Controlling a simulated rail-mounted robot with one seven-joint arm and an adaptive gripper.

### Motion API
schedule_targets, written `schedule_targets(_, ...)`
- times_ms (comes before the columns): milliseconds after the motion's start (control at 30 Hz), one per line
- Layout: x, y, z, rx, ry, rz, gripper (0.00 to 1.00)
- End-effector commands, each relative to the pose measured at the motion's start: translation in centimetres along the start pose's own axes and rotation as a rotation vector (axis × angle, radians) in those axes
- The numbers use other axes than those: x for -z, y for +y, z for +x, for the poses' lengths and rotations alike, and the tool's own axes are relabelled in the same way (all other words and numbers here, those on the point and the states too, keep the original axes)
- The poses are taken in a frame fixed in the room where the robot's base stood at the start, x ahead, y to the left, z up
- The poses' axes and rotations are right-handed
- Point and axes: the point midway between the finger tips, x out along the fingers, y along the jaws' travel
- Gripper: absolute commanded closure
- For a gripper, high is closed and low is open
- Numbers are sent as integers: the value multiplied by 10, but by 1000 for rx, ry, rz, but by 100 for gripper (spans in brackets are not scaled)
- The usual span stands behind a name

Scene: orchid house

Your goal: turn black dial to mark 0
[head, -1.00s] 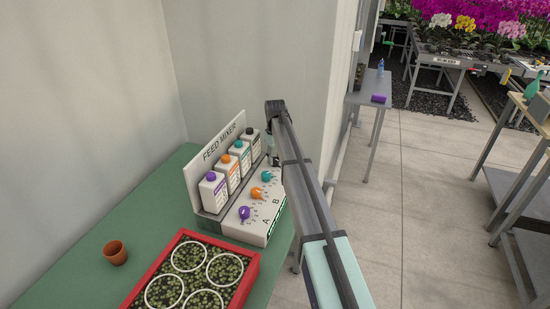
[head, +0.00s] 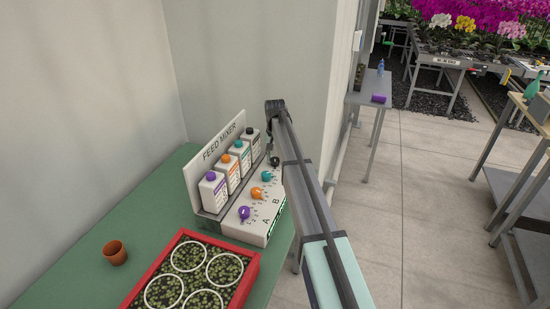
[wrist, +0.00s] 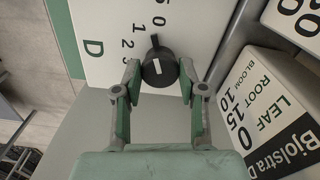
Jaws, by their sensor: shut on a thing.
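The black dial (wrist: 163,72) is on the white panel of the feed mixer, by the letter D in the wrist view. Its narrow pointer points up in the picture, close to the printed 0; whether it lines up exactly, I cannot tell. The marks 1 and 2 are to its left. My gripper (wrist: 160,70) has one finger on each side of the dial and is shut on it. In the head view the black dial (head: 275,161) shows small at the far end of the feed mixer (head: 257,221), beside my arm.
Teal (head: 266,175), orange (head: 256,192) and purple (head: 244,212) dials sit along the same panel. Several bottles stand behind them; a white bottle (wrist: 262,100) is close right of my gripper in the wrist view. A red tray (head: 252,270) and terracotta pot (head: 115,253) are on the green bench.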

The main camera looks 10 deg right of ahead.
Motion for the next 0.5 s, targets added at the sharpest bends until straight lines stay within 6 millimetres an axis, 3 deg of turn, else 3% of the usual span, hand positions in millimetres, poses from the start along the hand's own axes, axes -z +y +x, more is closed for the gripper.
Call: schedule_targets(500, 0, 0, 0, 0, -1, 198, 94)
